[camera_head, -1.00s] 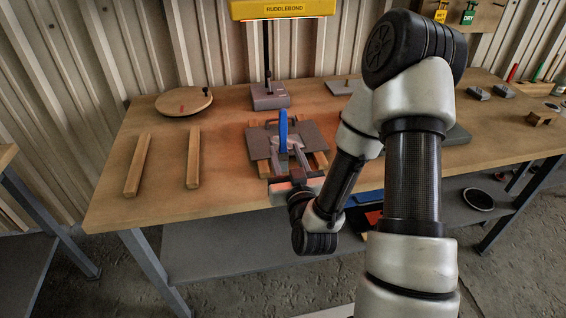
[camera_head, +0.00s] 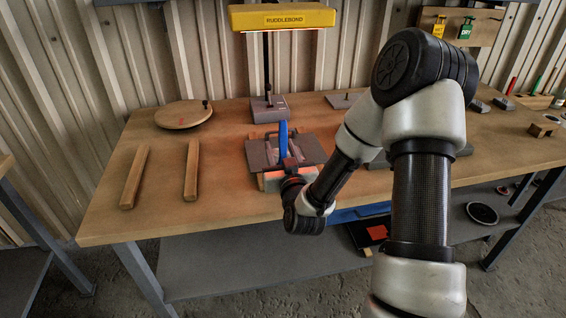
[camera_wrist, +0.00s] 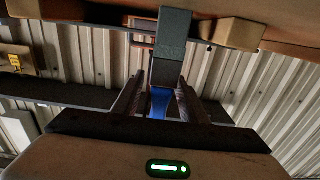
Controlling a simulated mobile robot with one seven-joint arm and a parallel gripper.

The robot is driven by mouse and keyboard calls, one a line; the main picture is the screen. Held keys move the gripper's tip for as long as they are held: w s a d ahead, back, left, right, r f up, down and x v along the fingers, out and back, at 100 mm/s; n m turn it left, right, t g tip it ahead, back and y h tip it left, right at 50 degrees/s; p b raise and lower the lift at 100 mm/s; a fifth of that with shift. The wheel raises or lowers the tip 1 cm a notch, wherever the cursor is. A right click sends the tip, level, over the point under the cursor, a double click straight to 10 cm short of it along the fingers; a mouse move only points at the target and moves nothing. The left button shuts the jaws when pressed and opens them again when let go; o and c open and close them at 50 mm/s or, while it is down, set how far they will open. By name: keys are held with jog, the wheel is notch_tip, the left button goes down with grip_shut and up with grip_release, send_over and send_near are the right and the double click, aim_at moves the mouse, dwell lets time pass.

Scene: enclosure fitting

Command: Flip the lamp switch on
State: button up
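A yellow lamp hood (camera_head: 283,17) marked RUDDLEBOND hangs on a dark post above a grey base (camera_head: 268,108) at the back of the bench. A small dark part (camera_head: 268,99) sits on the base; I cannot tell whether it is the switch. A grey plate fixture (camera_head: 313,150) with an upright blue lever (camera_head: 283,138) stands in front of the base. My gripper (camera_head: 289,166) is at the fixture's front, close to the lever. In the wrist view, the fingers of my gripper (camera_wrist: 158,88) stand apart, with the blue lever (camera_wrist: 158,103) showing between them, apparently untouched.
Two wooden bars (camera_head: 191,170) and a round wooden board (camera_head: 184,113) lie to the left on the bench (camera_head: 150,215). Grey blocks and a rack sit to the right. WET and DRY tags (camera_head: 466,28) hang on a back board. The front left of the bench is clear.

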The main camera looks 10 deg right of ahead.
grip_shut()
